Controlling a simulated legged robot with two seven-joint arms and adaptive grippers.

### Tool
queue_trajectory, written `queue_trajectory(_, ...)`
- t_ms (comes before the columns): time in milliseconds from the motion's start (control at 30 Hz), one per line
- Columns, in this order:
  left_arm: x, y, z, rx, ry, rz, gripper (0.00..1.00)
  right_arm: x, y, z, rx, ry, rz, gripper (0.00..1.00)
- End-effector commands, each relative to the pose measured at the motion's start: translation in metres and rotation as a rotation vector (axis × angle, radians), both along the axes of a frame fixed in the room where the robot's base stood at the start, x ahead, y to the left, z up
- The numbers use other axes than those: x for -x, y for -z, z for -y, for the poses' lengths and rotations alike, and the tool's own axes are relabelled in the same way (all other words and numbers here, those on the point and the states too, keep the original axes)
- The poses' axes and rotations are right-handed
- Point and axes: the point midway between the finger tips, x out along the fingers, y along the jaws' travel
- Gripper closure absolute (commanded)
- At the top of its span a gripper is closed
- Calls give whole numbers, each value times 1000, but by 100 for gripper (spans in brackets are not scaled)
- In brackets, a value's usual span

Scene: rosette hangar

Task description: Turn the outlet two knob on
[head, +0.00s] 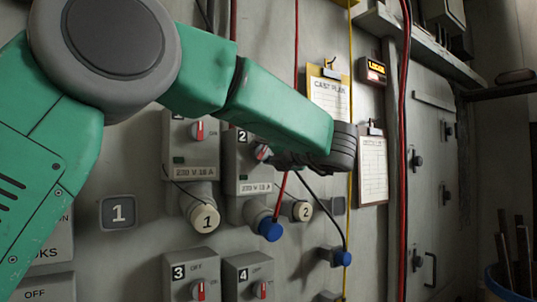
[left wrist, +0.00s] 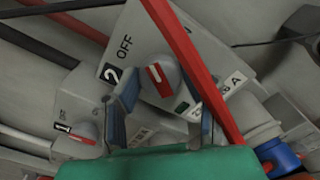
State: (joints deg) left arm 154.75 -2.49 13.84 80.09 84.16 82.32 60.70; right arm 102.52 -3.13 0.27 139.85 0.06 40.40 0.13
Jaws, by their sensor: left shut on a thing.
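The outlet two box (head: 244,174) is grey, with a "2" label and a "230 V 18 A" plate. Its round grey knob (head: 262,153) has a red stripe. It also shows in the left wrist view (left wrist: 160,80), beside the word OFF. The stripe looks tilted compared with the upright one on the outlet one knob (head: 198,131). My left gripper (head: 271,158) reaches in from the right of the box and is shut on the outlet two knob, one blue-grey finger on each side. My right gripper is not in view.
A red cable (left wrist: 185,60) crosses close in front of the knob. A blue plug (head: 270,229) sits below outlet two, and a cream plug (head: 205,218) below outlet one. Boxes three (head: 191,274) and four (head: 248,277) are lower. A clipboard (head: 329,95) hangs to the right.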

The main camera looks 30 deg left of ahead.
Motion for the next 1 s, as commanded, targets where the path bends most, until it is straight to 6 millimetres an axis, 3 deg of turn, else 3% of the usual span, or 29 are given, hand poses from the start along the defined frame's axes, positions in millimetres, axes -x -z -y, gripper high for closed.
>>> queue_trajectory(33,-1,7,-3,-6,-4,-54,93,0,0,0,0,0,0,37)
queue_trajectory(1000,1,5,-4,-328,-7,-823,93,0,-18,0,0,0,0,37)
